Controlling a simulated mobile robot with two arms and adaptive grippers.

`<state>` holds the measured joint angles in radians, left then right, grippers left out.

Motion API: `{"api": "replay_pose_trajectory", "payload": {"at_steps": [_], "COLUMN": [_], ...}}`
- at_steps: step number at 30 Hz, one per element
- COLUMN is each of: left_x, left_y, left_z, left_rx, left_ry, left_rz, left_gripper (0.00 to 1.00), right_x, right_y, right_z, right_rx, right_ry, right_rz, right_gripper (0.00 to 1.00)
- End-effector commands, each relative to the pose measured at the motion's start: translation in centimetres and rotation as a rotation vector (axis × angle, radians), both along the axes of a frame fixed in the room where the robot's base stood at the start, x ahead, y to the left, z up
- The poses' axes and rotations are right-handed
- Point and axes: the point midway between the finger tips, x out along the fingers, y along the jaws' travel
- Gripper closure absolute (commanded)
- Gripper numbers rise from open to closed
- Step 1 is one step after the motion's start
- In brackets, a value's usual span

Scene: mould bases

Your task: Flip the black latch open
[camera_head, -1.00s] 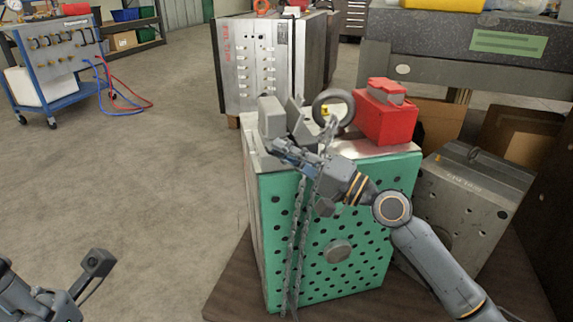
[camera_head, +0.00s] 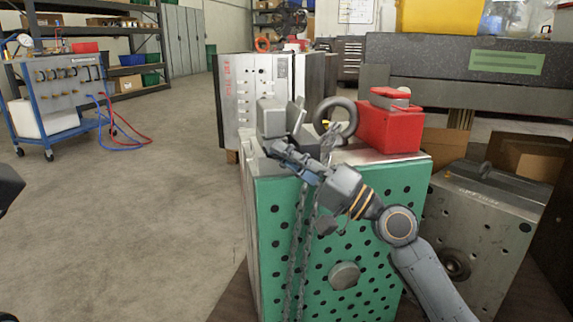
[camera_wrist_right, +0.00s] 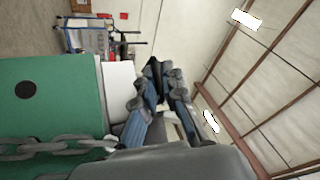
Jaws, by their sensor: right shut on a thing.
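The mould base with the green perforated face (camera_head: 385,215) stands in front of me. My right gripper (camera_head: 278,149) reaches over its top left edge, beside the grey block on top. In the right wrist view, my right gripper (camera_wrist_right: 163,72) has its blue-grey fingers closed together at the mould's edge, beyond the green face (camera_wrist_right: 50,90). The black latch is hardly visible; the fingers cover it, and its angle cannot be told. Only a dark part of my left arm shows at the left edge of the head view; the left gripper is out of frame.
A chain (camera_head: 301,240) hangs down the green face from near a lifting ring (camera_head: 336,118). A red box (camera_head: 390,127) sits on top at the right. A grey mould block (camera_head: 478,225) stands to the right. The floor (camera_head: 130,230) on the left is clear.

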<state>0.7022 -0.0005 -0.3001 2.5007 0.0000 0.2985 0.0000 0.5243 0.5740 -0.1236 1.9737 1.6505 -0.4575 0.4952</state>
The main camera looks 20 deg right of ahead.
Motion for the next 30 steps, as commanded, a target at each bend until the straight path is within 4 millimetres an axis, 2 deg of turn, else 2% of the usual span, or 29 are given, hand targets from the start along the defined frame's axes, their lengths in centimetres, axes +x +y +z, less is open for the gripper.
{"api": "replay_pose_trajectory", "payload": {"at_steps": [13, 14, 17, 30], "left_x": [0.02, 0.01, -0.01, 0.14], "left_y": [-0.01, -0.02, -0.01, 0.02], "left_z": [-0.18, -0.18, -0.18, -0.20], "left_rx": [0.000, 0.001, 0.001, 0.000], "left_ry": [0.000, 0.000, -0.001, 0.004], "left_rz": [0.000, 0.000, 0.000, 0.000], "left_gripper": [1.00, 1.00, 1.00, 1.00], "right_x": [-0.05, -0.05, -0.05, -0.35], "right_y": [0.37, 0.37, 0.38, -0.31], "right_z": [-0.26, -0.27, -0.27, -0.45], "right_rx": [-0.006, -0.006, -0.006, -0.002], "right_ry": [0.002, 0.002, 0.002, 0.001], "right_rz": [0.008, 0.008, 0.008, 0.002], "right_gripper": [1.00, 0.87, 0.67, 0.67]}}
